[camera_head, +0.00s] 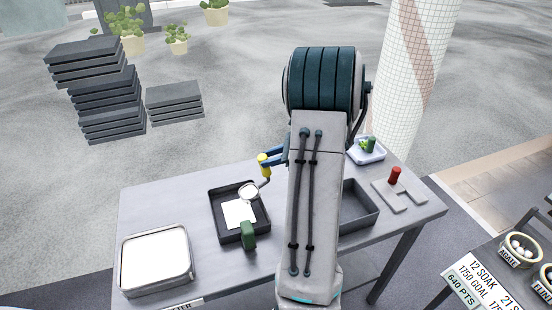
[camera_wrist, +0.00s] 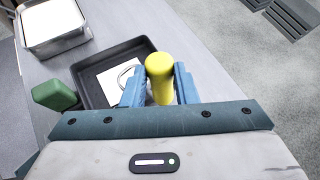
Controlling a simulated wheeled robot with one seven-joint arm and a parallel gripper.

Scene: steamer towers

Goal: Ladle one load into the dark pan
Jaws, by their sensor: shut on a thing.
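My gripper (camera_wrist: 158,84) is shut on the yellow handle of the ladle (camera_wrist: 160,68). In the head view, the blue fingers hold the ladle (camera_head: 264,163) above the back right of a dark pan (camera_head: 217,222). The ladle's round bowl hangs over the pan; it looks pale, and I cannot tell whether it holds a load. A flat white square (camera_head: 238,213) lies in the pan, partly hidden by the bowl. The pan has a green handle (camera_head: 248,236) at its front. A metal tray (camera_head: 124,268) filled with white stands at the table's left end.
Behind my arm, a second dark pan (camera_head: 362,213) is partly hidden. To its right are a grey plate with a red knob (camera_head: 395,178) and a pale blue dish (camera_head: 367,154) with green things. A side stand (camera_head: 470,280) holds small bowls at the lower right. Bare table separates tray and pan.

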